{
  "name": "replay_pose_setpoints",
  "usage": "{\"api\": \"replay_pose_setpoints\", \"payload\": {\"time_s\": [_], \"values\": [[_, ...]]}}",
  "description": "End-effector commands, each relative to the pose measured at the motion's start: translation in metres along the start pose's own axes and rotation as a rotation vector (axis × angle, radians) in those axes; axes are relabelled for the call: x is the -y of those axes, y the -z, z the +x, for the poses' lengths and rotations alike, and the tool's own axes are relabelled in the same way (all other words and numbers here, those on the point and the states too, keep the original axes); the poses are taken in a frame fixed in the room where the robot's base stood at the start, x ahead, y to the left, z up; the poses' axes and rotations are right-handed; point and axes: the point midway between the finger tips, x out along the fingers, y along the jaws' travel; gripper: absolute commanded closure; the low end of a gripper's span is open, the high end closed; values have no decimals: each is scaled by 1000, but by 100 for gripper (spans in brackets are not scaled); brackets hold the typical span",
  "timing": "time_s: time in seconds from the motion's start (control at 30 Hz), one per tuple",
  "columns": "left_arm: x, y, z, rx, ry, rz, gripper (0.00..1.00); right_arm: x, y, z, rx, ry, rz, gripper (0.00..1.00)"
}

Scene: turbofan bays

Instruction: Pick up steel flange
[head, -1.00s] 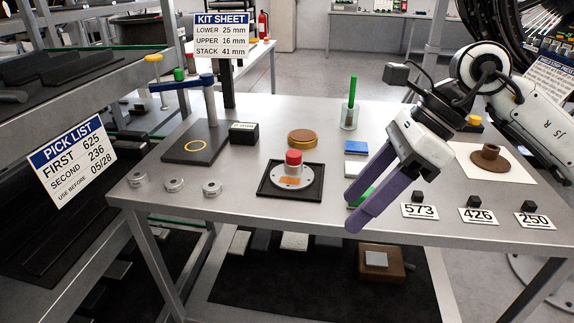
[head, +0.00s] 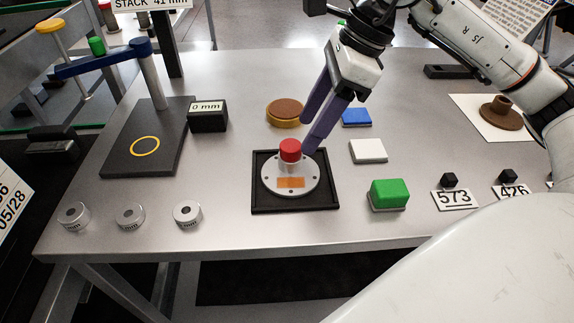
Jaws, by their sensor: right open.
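The steel flange (head: 271,184) is a round silver disc with bolt holes, an orange label and a red-topped knob (head: 290,150) at its centre. It lies flat in a square black tray (head: 327,204) at the middle of the table. My right gripper (head: 307,135) comes down from the upper right with two purple fingers apart and nothing between them. Its fingertips are close to the red knob, just behind and right of it in the picture; I cannot tell whether they touch. My left gripper is not in view.
Behind the tray is a brown-topped disc (head: 285,112). Blue (head: 356,117), white (head: 368,151) and green (head: 389,194) blocks stand to the right. Several small steel cylinders (head: 130,216) line the front left. A black stand (head: 150,160) with a blue arm rises at the left.

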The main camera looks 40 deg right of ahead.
Motion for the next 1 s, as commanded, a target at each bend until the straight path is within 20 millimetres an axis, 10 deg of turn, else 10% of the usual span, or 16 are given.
{"api": "replay_pose_setpoints", "payload": {"time_s": [0.77, 1.0], "values": [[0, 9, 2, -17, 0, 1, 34, -7, -7, 59, 0, -1, -1, 47], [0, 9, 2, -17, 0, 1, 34, -7, -7, 59, 1, -1, -1, 88]]}}
